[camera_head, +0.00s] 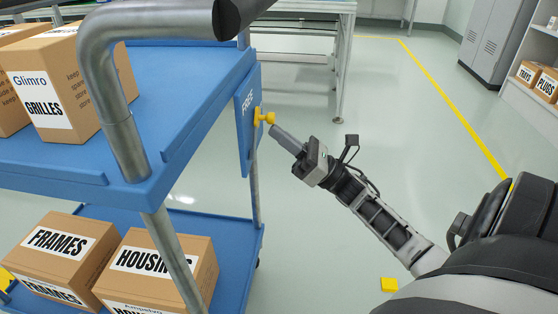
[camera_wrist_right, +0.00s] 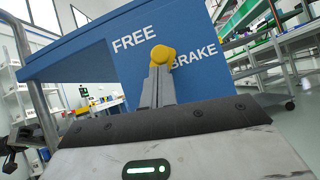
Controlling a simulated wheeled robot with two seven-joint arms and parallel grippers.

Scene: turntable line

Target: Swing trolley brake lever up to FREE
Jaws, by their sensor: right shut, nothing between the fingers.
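The trolley's blue brake plate (camera_head: 246,118) hangs at its right side and carries the word FREE. In the right wrist view the plate (camera_wrist_right: 130,70) shows both FREE and BRAKE. The yellow brake lever (camera_head: 265,117) sticks out from the plate. Its round yellow knob (camera_wrist_right: 163,54) stands between the two words, just beyond my fingertips; the lever's lower part is hidden. My right gripper (camera_head: 279,133) is shut and empty, its tips right at the knob; I cannot tell whether they touch.
The blue trolley (camera_head: 190,100) carries a Grilles box (camera_head: 85,85) on top and Frames (camera_head: 60,258) and Housing (camera_head: 165,262) boxes below. Its grey handle (camera_head: 110,90) stands in front.

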